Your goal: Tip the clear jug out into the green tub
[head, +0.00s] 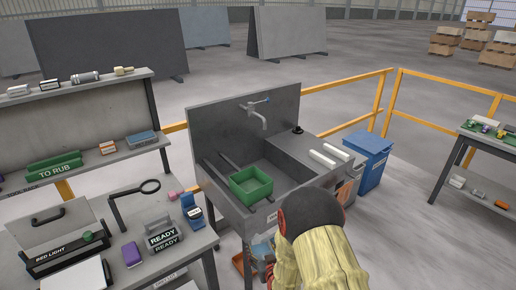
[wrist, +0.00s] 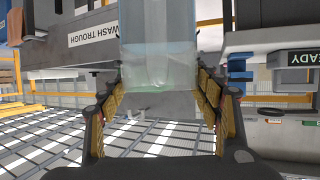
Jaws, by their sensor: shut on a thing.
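The green tub (head: 250,186) is a small open box in the basin of the grey wash trough (head: 228,208) in the head view. My gripper (wrist: 160,88) is shut on the clear jug (wrist: 158,45) in the wrist view, with a finger on each side of its wall. The jug is see-through and pale blue, with a greenish band near the gripper end. Its upper part runs out of the frame. In the head view my arm hides the gripper, and I cannot make out the jug there for certain.
A workbench (head: 176,255) with a READY holder (head: 162,236) stands left of the trough. A tap (head: 258,112) overhangs the basin. White rolls (head: 325,160) lie on the trough's right side, beside a blue bin (head: 370,158). Yellow rails (head: 350,85) run behind.

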